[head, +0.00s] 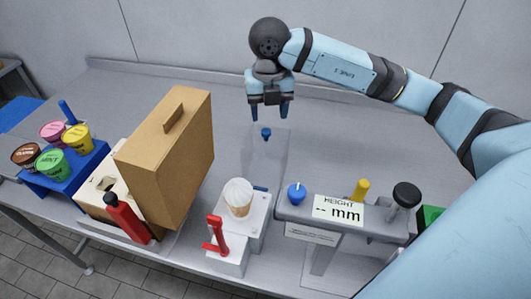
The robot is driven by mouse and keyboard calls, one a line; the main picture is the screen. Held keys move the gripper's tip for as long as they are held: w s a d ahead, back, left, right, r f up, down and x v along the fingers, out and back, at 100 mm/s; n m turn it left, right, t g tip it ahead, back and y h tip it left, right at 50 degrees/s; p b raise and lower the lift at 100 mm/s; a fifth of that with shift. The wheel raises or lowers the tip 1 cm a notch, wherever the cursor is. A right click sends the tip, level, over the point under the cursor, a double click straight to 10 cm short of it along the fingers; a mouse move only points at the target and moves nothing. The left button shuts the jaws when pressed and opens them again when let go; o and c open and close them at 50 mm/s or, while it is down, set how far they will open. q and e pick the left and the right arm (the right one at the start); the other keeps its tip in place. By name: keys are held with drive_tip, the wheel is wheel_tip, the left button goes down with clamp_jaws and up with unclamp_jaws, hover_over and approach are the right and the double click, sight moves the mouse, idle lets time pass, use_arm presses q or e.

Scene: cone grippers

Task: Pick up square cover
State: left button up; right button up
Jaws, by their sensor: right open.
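A clear, see-through square cover (264,160) with a blue knob (266,134) on top stands on the grey table behind the white stand. Its faint edges are hard to make out. My right gripper (269,115) points down above the knob, its two blue fingertips apart with nothing between them. The knob lies a little below the fingertips. My left gripper is not in view.
A tall brown box (168,155) with a handle stands left of the cover. A blue rack (90,160) of tubs is at left. The table's back right is clear.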

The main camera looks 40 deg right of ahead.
sight(266, 130)
drive_tip(key=shift+w+a+f, duration=0.1)
drive_tip(key=shift+a+f, duration=0.05)
drive_tip(key=shift+f, duration=1.55)
drive_tip(key=shift+a+f, duration=0.1)
drive_tip(key=shift+f, duration=1.6)
clamp_jaws()
drive_tip(key=shift+r, duration=0.1)
